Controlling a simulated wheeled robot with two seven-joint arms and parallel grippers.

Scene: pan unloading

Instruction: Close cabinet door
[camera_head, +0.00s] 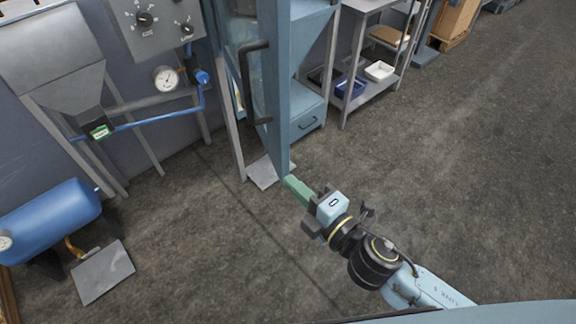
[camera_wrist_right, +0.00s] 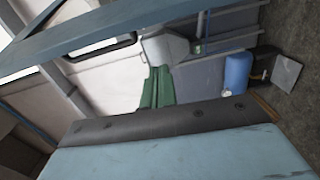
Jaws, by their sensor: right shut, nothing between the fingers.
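The cabinet door (camera_head: 278,110) is a tall blue-grey panel with a glass pane and a dark bar handle (camera_head: 249,80). It stands open, its edge facing me. The blue cabinet (camera_head: 312,104) with a drawer is behind and right of it. My right gripper (camera_head: 293,184) is shut and empty, its green fingers at the door's lower edge; I cannot tell whether they touch. In the wrist view the green fingers (camera_wrist_right: 157,88) show below a blue frame bar (camera_wrist_right: 150,24) that looks like part of the door. My left gripper is not in view.
A blue tank (camera_head: 52,222) and a grey floor plate (camera_head: 103,272) are at the left. A gauge (camera_head: 166,78) and blue pipes are on the left wall. A metal shelf (camera_head: 352,75) with trays is right of the cabinet. The floor at the right is clear.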

